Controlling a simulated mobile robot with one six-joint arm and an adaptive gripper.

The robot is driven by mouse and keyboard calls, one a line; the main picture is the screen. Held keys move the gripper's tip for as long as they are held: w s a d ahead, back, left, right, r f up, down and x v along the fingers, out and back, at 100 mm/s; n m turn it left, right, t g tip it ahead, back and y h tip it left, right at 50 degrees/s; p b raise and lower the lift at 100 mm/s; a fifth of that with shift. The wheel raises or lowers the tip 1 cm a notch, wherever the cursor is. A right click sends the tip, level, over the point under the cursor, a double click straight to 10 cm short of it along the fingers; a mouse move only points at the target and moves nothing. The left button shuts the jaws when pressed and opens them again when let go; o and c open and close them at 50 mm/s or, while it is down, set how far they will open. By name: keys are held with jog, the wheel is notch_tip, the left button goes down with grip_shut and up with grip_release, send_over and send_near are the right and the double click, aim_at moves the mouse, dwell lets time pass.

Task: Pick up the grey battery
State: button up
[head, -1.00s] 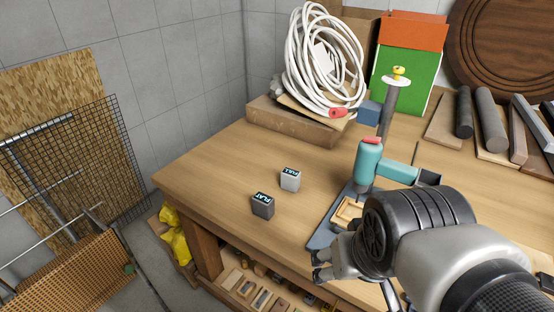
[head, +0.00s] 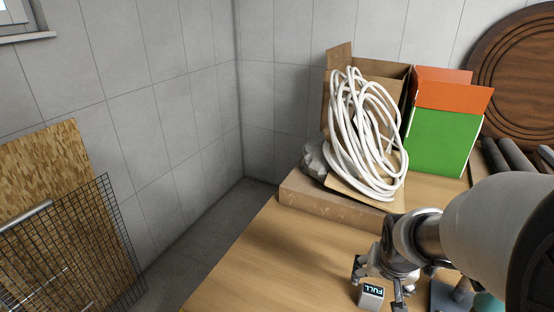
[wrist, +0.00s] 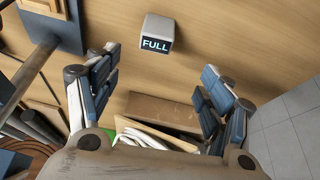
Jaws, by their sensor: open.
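A small pale grey battery block with a dark FULL label (head: 371,296) stands on the wooden workbench, at the bottom edge of the head view. It also shows in the wrist view (wrist: 156,35), label lit in pale letters. My gripper (head: 379,283) is open and empty, close above and beside this block. In the wrist view its fingers (wrist: 160,77) are spread wide, and the block lies beyond the fingertips, roughly between them. I cannot tell how much height separates them. The darker grey block labelled FLAT is not in view now.
A coiled white hose (head: 362,135) leans in a cardboard box on a low brown box (head: 335,204) behind the gripper. A green and orange box (head: 443,140) stands right of it. A blue-based tool (wrist: 50,20) is near the block. The bench left of the gripper is clear.

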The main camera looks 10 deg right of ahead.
aim_at(373, 292)
jog(key=b+x, duration=0.3)
jog(key=x, duration=0.8)
jog(key=shift+s+d+b, duration=0.1)
jog(key=shift+s+b, duration=0.1)
jog(key=shift+b, duration=0.2)
jog(key=b+x, duration=0.2)
jog(key=x, duration=0.3)
jog(key=shift+s+d, duration=0.1)
jog(key=shift+s, duration=0.05)
jog(key=shift+c, duration=0.3)
jog(key=c, duration=1.3)
